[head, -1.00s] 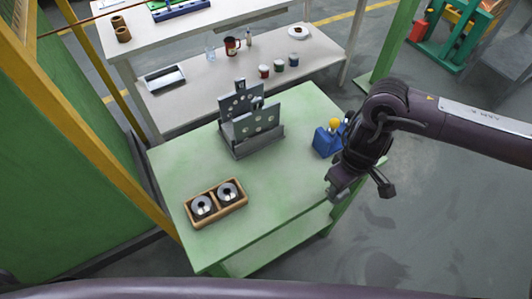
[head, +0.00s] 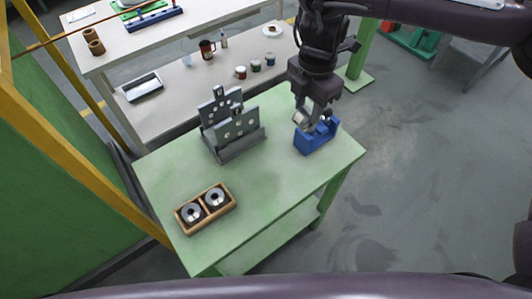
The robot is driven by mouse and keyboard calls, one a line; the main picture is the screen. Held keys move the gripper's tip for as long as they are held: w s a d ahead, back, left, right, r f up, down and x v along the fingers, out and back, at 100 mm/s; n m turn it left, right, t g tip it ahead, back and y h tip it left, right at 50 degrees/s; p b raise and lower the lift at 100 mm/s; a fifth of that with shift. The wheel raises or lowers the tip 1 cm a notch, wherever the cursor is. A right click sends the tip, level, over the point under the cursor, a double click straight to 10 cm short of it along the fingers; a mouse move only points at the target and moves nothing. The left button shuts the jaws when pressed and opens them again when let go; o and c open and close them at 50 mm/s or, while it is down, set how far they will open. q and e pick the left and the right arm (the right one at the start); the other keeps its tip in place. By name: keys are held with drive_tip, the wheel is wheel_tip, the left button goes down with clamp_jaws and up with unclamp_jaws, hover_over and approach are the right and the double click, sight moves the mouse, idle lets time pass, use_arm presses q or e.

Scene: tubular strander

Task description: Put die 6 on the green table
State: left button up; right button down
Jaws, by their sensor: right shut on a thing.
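The green table (head: 265,178) stands in the middle of the head view. My right gripper (head: 305,117) is above its right side, at the blue block, and is shut on a small pale grey metal piece (head: 301,118). This piece looks like a die, but its number cannot be read. Whether it touches the block or the table cannot be told. Two round grey dies with dark centre holes, a left one (head: 192,213) and a right one (head: 215,197), sit in a wooden tray (head: 183,225) at the table's front left. My left gripper is not in view.
The blue block (head: 315,141) stands near the table's right edge. A grey metal stand with perforated plates (head: 237,126) is at the middle back. The front middle of the tabletop is clear. A white bench (head: 180,100) with cups and jars stands behind.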

drive_tip(key=shift+f+b, duration=1)
drive_tip(key=shift+f, duration=8.65)
drive_tip(key=shift+w, duration=0.1)
drive_tip(key=c, duration=1.4)
unclamp_jaws()
drive_tip(key=shift+f, duration=0.15)
drive_tip(key=o, duration=0.5)
